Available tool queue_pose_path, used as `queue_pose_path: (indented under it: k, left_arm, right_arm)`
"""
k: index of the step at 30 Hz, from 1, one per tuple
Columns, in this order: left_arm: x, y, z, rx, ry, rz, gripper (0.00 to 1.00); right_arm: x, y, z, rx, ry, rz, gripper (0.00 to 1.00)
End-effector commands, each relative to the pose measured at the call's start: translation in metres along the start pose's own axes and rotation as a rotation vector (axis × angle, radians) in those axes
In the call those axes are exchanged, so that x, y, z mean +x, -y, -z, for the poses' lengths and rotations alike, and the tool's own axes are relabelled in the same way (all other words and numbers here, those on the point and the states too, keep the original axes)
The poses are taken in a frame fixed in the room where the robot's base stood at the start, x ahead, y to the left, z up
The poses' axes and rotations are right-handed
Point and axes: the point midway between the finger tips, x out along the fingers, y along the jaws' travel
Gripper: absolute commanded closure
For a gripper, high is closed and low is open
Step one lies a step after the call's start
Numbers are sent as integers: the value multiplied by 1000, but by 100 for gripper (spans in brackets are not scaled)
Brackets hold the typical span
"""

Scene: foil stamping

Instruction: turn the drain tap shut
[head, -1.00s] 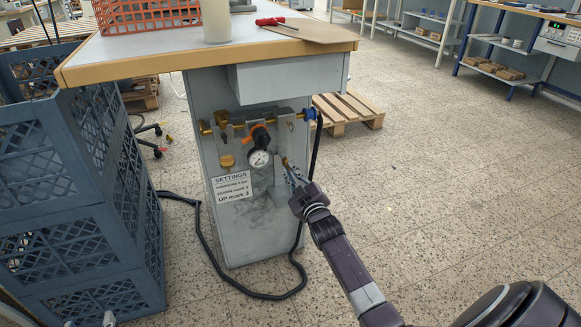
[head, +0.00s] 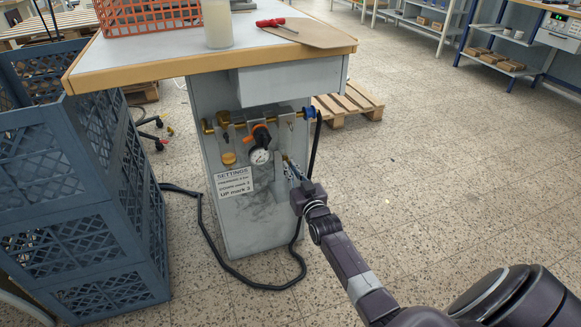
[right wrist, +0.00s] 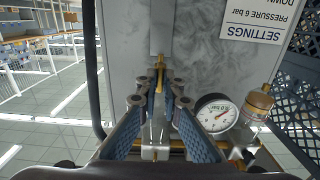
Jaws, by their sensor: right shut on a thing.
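The drain tap is a small brass-yellow lever (right wrist: 160,72), seen between my right fingertips in the right wrist view. In the head view only a bit of brass shows at the tips, on the right side of the grey cabinet (head: 235,225). My right gripper (head: 290,166) reaches in from the lower right, and its blue fingers (right wrist: 160,92) are shut on the tap. The lever lies roughly along the fingers in the wrist view. The fingers hide part of the tap. My left gripper is not in view.
Beside the tap are a round pressure gauge (head: 260,156), an orange handle (head: 258,134) and brass fittings. A settings sign (head: 233,182) is below. A black hose (head: 205,235) loops on the floor. Blue crates (head: 70,200) stand at left. Floor to the right is open.

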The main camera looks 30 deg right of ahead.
Motion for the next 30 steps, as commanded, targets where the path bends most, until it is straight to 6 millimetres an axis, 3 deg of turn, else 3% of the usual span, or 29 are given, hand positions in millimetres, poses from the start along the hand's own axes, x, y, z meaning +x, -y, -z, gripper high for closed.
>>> queue_pose_path:
  k: [15, 16, 20, 30]
  left_arm:
    - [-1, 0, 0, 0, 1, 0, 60]
    - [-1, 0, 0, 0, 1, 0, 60]
    - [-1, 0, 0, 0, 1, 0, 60]
    - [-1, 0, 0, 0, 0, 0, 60]
  right_arm:
    - [0, 1, -1, 22, 2, 1, 100]
    - [0, 1, -1, 22, 2, 1, 92]
    - [0, 0, -1, 21, 2, 1, 77]
    - [-2, 0, -1, 19, 1, 0, 76]
